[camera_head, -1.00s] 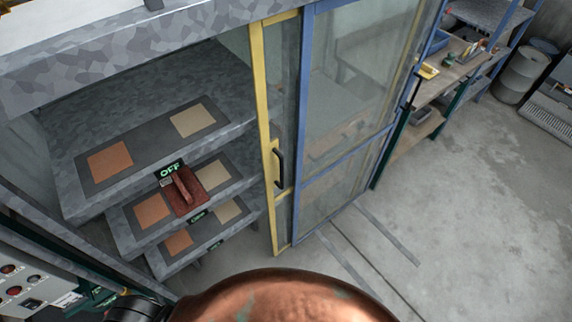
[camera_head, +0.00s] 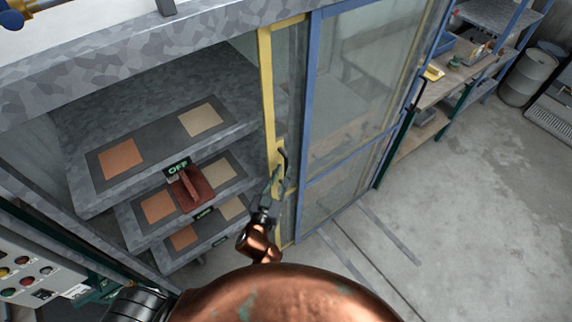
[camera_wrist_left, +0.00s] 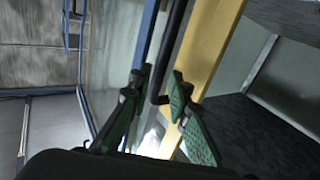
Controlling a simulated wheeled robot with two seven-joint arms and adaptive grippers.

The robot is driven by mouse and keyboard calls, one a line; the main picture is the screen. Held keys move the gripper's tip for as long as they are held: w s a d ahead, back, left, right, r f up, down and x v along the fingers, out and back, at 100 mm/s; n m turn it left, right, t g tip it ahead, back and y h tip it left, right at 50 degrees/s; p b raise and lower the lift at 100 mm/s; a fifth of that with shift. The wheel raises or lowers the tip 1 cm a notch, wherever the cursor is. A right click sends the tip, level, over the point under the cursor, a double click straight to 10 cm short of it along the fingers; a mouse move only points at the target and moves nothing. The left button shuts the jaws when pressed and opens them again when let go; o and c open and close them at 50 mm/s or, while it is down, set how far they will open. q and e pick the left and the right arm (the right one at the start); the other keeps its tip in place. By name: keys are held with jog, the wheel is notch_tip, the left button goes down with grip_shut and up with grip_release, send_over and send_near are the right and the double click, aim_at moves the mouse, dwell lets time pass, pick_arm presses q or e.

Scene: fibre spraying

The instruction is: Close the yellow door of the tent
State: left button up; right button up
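The yellow door (camera_head: 267,90) of the tent is a glazed panel with a yellow frame. It stands open, largely overlapping the blue-framed panel (camera_head: 309,95), with the shelves exposed to its left. Its black handle (camera_head: 283,162) is on the yellow upright. My left gripper (camera_head: 277,180) is at the handle's lower part. In the left wrist view, the green-padded fingers of my left gripper (camera_wrist_left: 157,88) are apart, with the black handle (camera_wrist_left: 172,50) between them and the yellow upright (camera_wrist_left: 208,45) just behind. Contact with the handle cannot be told. My right gripper is not in view.
Grey shelves (camera_head: 90,195) with orange and beige panels fill the opening. A red-brown block with a handle (camera_head: 192,190) sits at an OFF sign. A button panel (camera_head: 25,275) is at lower left.

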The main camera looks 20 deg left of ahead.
aim_at(285, 167)
pick_arm(q)
jog(key=shift+w+d, duration=0.1)
jog(key=shift+w, duration=1.85)
jog(key=shift+c, duration=0.4)
grip_shut()
